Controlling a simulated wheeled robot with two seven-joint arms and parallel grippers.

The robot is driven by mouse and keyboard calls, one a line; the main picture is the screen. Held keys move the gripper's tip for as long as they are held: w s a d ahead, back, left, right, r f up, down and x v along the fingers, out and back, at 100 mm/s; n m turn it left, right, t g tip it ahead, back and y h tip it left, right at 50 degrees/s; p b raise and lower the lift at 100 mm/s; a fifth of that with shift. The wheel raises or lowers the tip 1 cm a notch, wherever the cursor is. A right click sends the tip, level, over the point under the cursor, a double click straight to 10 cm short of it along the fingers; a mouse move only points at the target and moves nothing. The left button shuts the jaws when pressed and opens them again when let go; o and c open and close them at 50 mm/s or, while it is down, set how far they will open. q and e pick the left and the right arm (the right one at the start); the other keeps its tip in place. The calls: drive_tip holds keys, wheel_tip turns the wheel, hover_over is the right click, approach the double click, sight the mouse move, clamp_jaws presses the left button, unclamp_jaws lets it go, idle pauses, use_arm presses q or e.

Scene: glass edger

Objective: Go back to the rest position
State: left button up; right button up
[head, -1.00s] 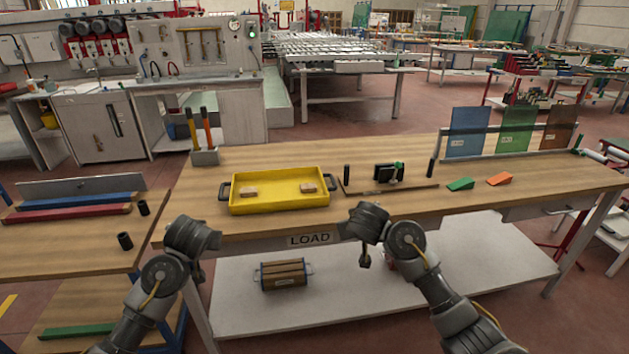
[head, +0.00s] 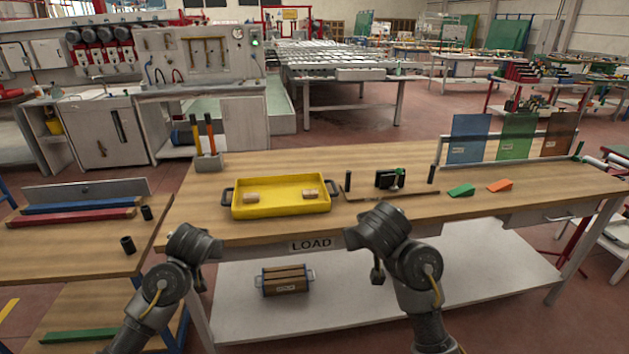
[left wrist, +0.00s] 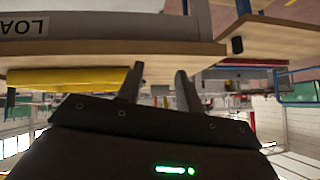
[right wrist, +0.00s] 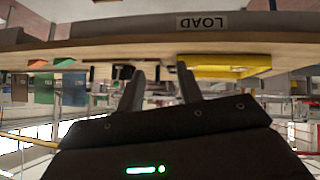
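My left gripper (left wrist: 159,69) is open in the left wrist view, with nothing between its two fingers. My right gripper (right wrist: 160,68) is open and empty in the right wrist view. In the head view, both arms are bent in front of the wooden table (head: 400,215) marked LOAD, the left wrist (head: 193,246) near its front left corner and the right wrist (head: 380,230) right of the label. The fingers are mostly hidden there. Neither gripper holds anything.
A yellow tray (head: 282,209) with two wooden blocks stands on the table. Green (head: 461,191) and orange (head: 500,185) wedges lie to its right. A box with wooden slats (head: 285,280) sits on the lower shelf. A side table (head: 70,240) with coloured bars stands left.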

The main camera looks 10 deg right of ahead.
drive_tip(key=shift+s+r, duration=0.5)
drive_tip(key=shift+s, duration=0.05)
